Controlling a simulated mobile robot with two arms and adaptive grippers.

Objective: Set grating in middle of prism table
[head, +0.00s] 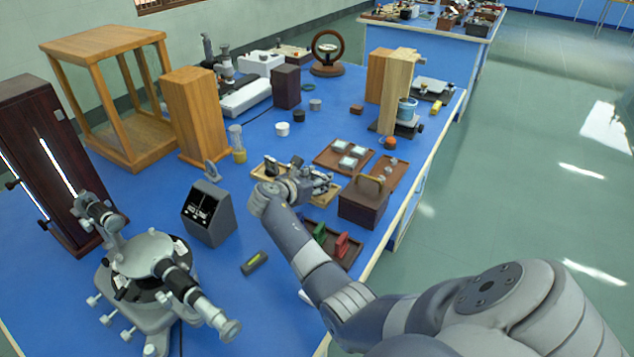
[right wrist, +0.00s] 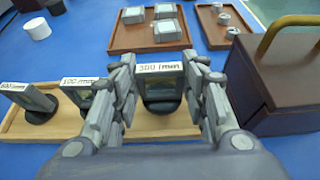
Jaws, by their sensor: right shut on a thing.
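The spectrometer stands at the front left in the head view, with its grey round prism table (head: 147,252) between the two telescope tubes. My right gripper (head: 312,184) is over the light wooden grating tray (head: 258,172). In the right wrist view the gripper (right wrist: 168,95) is shut on the grating labelled 300 l/mm (right wrist: 162,82), one finger on each side. That grating is upright with a dark round base; I cannot tell whether it is clear of the tray. Two other gratings (right wrist: 88,98) (right wrist: 30,100) stand to its left. My left gripper is out of view.
A dark wooden box with a brass handle (right wrist: 285,85) stands close right of the gripper. A brown tray (right wrist: 125,38) with pale blocks lies behind. In the head view, a black-faced grey instrument (head: 208,212) and a small level (head: 254,263) lie between gripper and spectrometer.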

